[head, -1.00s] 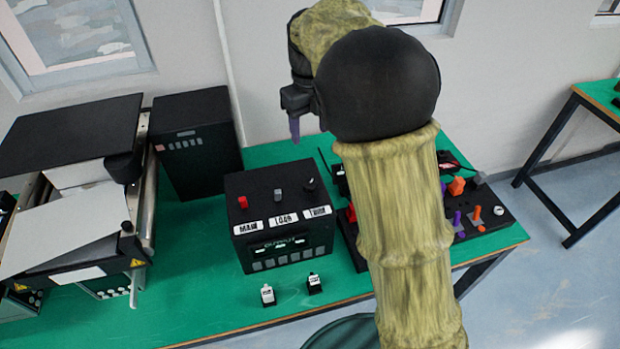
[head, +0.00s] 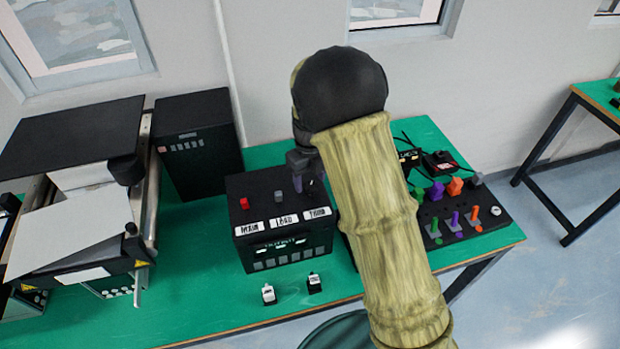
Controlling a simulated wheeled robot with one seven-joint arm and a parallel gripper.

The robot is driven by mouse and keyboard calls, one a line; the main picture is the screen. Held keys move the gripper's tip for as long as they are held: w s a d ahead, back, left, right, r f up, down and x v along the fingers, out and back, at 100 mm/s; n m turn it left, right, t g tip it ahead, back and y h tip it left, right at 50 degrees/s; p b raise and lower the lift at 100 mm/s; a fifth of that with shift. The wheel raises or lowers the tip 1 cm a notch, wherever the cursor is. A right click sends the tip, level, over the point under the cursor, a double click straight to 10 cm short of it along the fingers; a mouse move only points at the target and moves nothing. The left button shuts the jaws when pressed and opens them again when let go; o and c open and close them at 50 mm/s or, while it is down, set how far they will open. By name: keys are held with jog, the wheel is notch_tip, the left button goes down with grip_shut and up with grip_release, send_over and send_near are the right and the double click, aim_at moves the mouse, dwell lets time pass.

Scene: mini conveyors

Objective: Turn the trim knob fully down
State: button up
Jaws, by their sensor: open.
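A black control box (head: 240,222) stands on the green bench in the head view, with white labels MAIN, LOAD and TRIM along its top front edge. The black trim knob (head: 313,186) sits at the top right, behind the TRIM label; it is partly hidden and its pointer angle is not readable. My gripper (head: 298,183) points down at the knob's left side, its fingers close to the knob. It is open; whether a finger touches the knob cannot be told.
A red control (head: 244,203) and a grey one (head: 279,196) share the box top. Two small switches (head: 314,282) lie in front. A panel with coloured levers (head: 472,220) is at right, a mini conveyor (head: 75,230) at left, a black cabinet (head: 198,150) behind.

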jog(key=shift+f, duration=0.75)
jog(key=c, duration=1)
